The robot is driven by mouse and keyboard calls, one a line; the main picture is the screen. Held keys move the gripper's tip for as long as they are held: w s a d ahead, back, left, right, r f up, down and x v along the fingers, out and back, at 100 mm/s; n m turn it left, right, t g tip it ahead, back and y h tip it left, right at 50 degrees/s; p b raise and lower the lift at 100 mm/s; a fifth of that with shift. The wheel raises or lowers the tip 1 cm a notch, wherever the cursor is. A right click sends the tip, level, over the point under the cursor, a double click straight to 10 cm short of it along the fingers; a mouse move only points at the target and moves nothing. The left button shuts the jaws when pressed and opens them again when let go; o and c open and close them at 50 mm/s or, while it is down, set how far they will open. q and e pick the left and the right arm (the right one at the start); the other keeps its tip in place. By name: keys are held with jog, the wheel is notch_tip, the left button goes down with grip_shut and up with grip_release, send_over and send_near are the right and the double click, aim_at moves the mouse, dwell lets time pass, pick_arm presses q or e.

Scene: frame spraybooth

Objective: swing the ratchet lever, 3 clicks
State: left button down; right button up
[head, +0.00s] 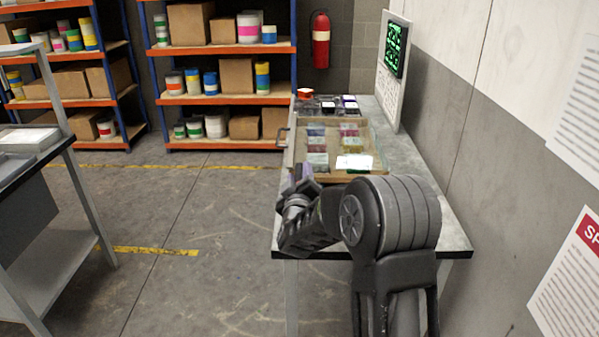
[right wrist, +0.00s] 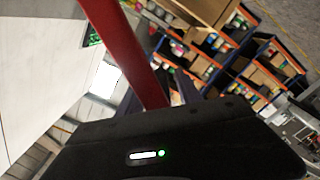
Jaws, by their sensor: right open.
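A red bar (right wrist: 128,50) runs steeply across the right wrist view, close to the camera, with its lower end behind my gripper's dark body. It may be the ratchet lever. I cannot tell whether it lies between my fingers or beside them. My right gripper (head: 303,172) is open. In the head view it points away at the left edge of the grey table, partly hidden by my own forearm. No lever or ratchet can be made out in the head view. My left gripper is not in view.
A wooden tray (head: 372,174) of coloured pieces lies on the grey table (head: 453,232), with small dark containers behind it. A white panel with a green display (head: 396,50) stands by the right wall. Stocked shelves (head: 225,96) stand behind. The floor at centre left is clear.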

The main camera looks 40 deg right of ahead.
jog(key=shift+w+d, duration=0.25)
jog(key=shift+w, duration=0.1)
jog(key=shift+c, duration=0.3)
grip_shut()
dwell(1.0)
